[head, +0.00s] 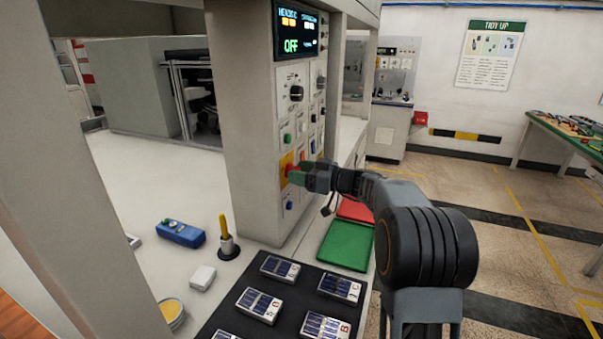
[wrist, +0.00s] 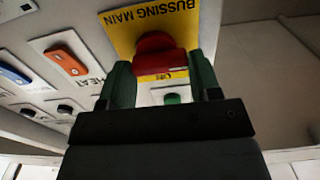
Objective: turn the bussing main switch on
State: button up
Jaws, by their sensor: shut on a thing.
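The bussing main switch is a red knob (wrist: 155,52) on a yellow plate (wrist: 125,28) lettered BUSSING MAIN, upside down in the wrist view. A small ON label shows on the plate just below the knob in that view. In the head view the yellow plate (head: 286,161) is on the narrow face of the grey control column, partly behind my gripper. My gripper (wrist: 162,75) has its green fingers on either side of the red knob and is shut on it. My gripper (head: 299,175) reaches the panel from the right in the head view. The knob's exact angle is hard to tell.
A black rotary knob (head: 296,92) and a green button (head: 287,138) sit above the switch. Solar panels on a black mat (head: 232,308) lie below.

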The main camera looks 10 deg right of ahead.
jog(key=shift+d, duration=0.1)
jog(key=shift+c, duration=0.5)
jog(key=shift+f+b, duration=0.1)
jog(key=shift+b, duration=0.35)
jog(key=shift+w+m+b, duration=0.2)
jog(key=shift+m+b, duration=2.45)
jog(key=shift+m, duration=6.25)
